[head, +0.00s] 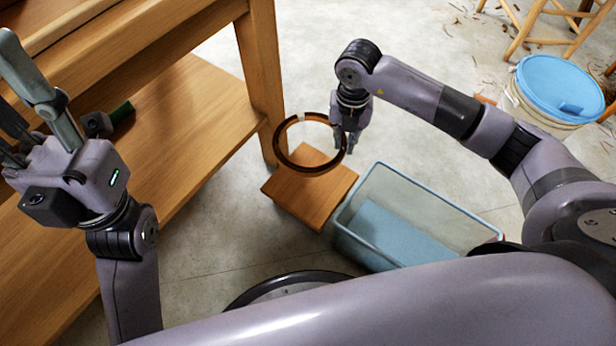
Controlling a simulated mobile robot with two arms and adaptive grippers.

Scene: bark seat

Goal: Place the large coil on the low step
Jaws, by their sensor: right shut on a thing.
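The large coil (310,169) is a dark brown ring with a pale tie at its top left, near the middle of the head view. My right gripper (346,146) points down and is shut on the coil's right side. The coil appears over the low step (301,208), a small square wooden platform on the floor. I cannot tell whether the coil touches the step or hangs just above it. My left gripper (18,95) is at the far left, empty, with its fingers apart, over the wooden bench.
A wooden bench (190,130) with a lower shelf stands left, its leg close beside the step and coil. A clear, blue-bottomed bin (400,232) stands right of the step. Floor behind is mostly clear.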

